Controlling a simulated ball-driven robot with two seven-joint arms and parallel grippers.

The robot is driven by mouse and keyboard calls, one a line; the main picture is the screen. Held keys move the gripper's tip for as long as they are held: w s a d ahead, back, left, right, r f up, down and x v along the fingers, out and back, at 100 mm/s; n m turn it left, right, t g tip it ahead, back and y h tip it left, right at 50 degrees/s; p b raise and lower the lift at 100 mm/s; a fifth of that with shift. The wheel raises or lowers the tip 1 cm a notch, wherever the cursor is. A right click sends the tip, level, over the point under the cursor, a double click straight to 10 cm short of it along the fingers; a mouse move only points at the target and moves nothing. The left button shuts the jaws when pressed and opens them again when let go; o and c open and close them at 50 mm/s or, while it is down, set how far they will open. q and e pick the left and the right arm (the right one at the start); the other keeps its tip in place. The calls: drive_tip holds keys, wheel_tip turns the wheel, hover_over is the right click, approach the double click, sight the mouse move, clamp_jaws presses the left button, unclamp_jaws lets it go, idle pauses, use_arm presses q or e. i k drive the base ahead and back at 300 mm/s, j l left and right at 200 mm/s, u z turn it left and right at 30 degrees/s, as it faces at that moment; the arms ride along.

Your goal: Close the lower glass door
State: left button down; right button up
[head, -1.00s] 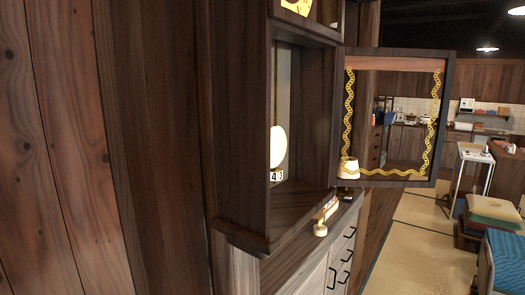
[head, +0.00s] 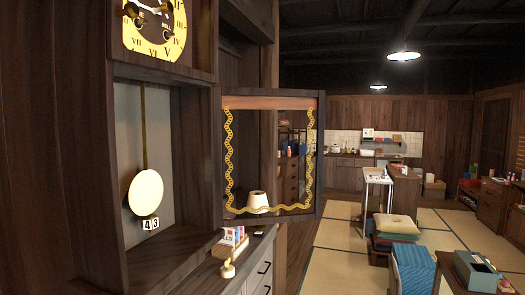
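The lower glass door (head: 318,150) belongs to a tall dark wooden clock case (head: 98,200). It stands swung open to the right of the case, with a dark frame and a yellow wavy border on its clear pane. The open lower compartment shows a pale round pendulum (head: 146,192) and a small "43" tag (head: 150,224). The yellow clock face (head: 155,28) is above, cut off by the top edge. Neither of my grippers is in the head view.
A low cabinet (head: 262,268) beside the case carries a lamp (head: 257,202), a small box (head: 233,238) and a yellowish object (head: 227,269). Cushions (head: 394,228) and a blue-covered item (head: 413,265) stand at right.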

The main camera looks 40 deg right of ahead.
sight(232, 97)
drive_tip(key=i+l+u, duration=0.1)
drive_tip(key=l+u, duration=0.15)
drive_tip(key=l, duration=0.2)
drive_tip(key=l+u, duration=0.3)
drive_tip(key=l, duration=0.2)
drive_tip(key=i+l+u, duration=0.1)
drive_tip(key=l+u, duration=0.15)
drive_tip(key=l, duration=0.25)
drive_tip(key=l+u, duration=0.3)
drive_tip(key=l, duration=0.2)
drive_tip(key=k+l+u, duration=0.25)
drive_tip(key=l, duration=0.25)
drive_tip(key=l+u, duration=0.25)
drive_tip(key=l, duration=0.25)
drive_tip(key=k+l+u, duration=0.15)
drive_tip(key=l+u, duration=0.3)
drive_tip(key=l, duration=0.2)
drive_tip(key=k+l+u, duration=0.2)
drive_tip(key=l, duration=0.15)
drive_tip(key=l+u, duration=0.15)
drive_tip(key=l, duration=0.2)
drive_tip(key=k+l+u, duration=0.2)
drive_tip(key=l, duration=0.15)
drive_tip(key=k+j+z, duration=0.15)
drive_tip(key=z, duration=0.15)
drive_tip(key=k, duration=0.1)
